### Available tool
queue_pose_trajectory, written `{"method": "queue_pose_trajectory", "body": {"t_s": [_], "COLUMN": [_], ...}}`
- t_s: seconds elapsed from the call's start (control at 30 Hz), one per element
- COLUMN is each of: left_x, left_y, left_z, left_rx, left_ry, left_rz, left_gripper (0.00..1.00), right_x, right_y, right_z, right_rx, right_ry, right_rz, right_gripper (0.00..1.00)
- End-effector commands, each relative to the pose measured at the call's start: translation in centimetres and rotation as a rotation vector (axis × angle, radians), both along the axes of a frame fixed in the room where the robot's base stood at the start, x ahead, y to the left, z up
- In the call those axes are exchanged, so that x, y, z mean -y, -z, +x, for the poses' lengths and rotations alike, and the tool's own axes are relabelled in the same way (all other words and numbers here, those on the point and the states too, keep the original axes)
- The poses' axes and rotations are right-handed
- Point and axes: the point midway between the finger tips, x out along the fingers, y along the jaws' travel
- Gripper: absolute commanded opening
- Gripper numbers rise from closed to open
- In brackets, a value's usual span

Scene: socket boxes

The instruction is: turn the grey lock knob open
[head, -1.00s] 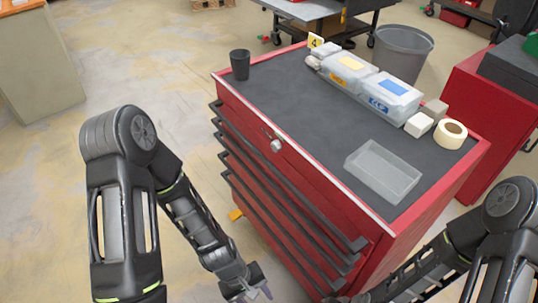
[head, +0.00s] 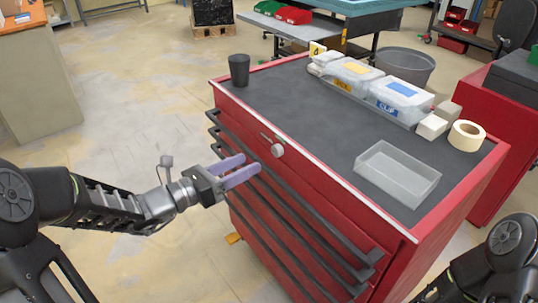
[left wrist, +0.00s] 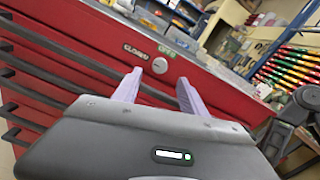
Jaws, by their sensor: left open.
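The grey lock knob (head: 277,150) is on the upper front of the red tool cabinet (head: 315,195), just below its top edge. In the left wrist view the knob (left wrist: 160,66) shows between and beyond my fingertips, with a "CLOSED" label to its left and a green label above it. My left gripper (head: 250,166) is open and empty, its two pale purple fingers pointing at the cabinet front, a little left of and below the knob. It also shows in the left wrist view (left wrist: 160,85). The fingers appear apart from the knob. My right gripper is out of view.
Dark drawer handles (head: 300,225) stick out below the knob. On the cabinet top are a black cup (head: 239,70), a clear empty tray (head: 397,175), lidded boxes (head: 400,95) and a tape roll (head: 466,136). Open floor lies left of the cabinet.

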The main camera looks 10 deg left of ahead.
Motion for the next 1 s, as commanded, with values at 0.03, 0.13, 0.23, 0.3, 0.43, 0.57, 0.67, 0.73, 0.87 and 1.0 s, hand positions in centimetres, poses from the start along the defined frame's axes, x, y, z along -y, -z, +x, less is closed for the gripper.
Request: {"method": "queue_pose_trajectory", "body": {"t_s": [0.03,0.13,0.23,0.3,0.43,0.57,0.67,0.73,0.87,1.0], "left_x": [0.1,0.5,1.2,1.9,3.2,4.4,4.9,5.0,5.1,5.1], "left_y": [0.0,0.1,0.1,0.1,0.2,0.2,0.1,0.1,0.1,0.1], "left_z": [0.1,0.5,1.3,2.0,3.7,5.1,5.7,5.9,6.0,6.0], "left_rx": [-0.001,0.0,0.0,-0.001,-0.001,-0.001,-0.001,-0.001,-0.001,-0.001], "left_ry": [0.001,0.002,0.004,0.006,0.005,0.005,0.004,0.002,0.002,0.002], "left_rz": [0.0,0.002,0.001,0.002,0.002,0.002,0.002,0.002,0.002,0.002], "left_gripper": [0.5,0.5,0.5,0.5,0.5,0.5,0.5,0.5,0.5,0.48], "right_x": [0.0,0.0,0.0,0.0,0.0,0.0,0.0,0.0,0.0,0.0], "right_y": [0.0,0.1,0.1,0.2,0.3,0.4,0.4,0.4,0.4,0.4], "right_z": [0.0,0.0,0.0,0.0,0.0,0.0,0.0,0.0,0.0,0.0], "right_rx": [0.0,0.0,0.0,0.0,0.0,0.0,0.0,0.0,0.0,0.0], "right_ry": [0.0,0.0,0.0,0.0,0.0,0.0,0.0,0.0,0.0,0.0], "right_rz": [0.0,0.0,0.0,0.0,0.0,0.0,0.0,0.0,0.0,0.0], "right_gripper": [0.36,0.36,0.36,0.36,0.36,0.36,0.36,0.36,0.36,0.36]}}
